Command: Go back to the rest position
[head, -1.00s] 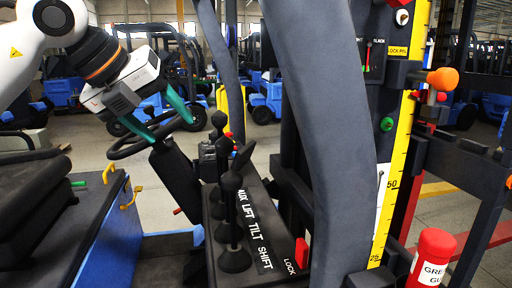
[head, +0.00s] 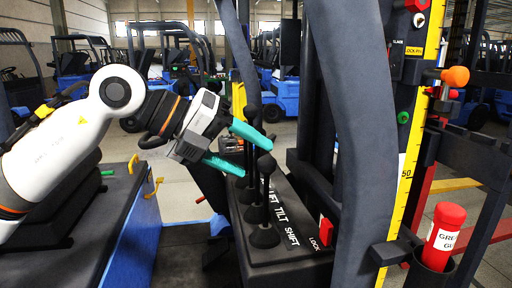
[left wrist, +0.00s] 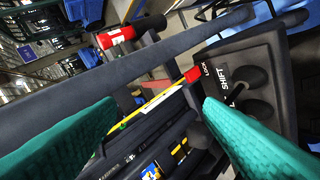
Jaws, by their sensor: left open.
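My left gripper (head: 256,157) has two teal fingers spread apart with nothing between them. In the head view it points right, at the height of the tops of the black levers. The levers (head: 264,236) stand on a black console (head: 285,262) labelled TILT and SHIFT. The gripper overlaps the rear levers in this view; whether it touches them I cannot tell. In the left wrist view the open fingers (left wrist: 160,105) frame a dark post and a yellow strip, with the console (left wrist: 270,50) at the right. My right gripper is not in view.
A thick dark grey post (head: 355,130) rises right of the console. A red grease canister (head: 443,236) sits in a holder at the right. An orange knob (head: 455,77) sticks out above it. A red lock block (head: 326,231) is on the console. Blue forklifts (head: 285,95) stand behind.

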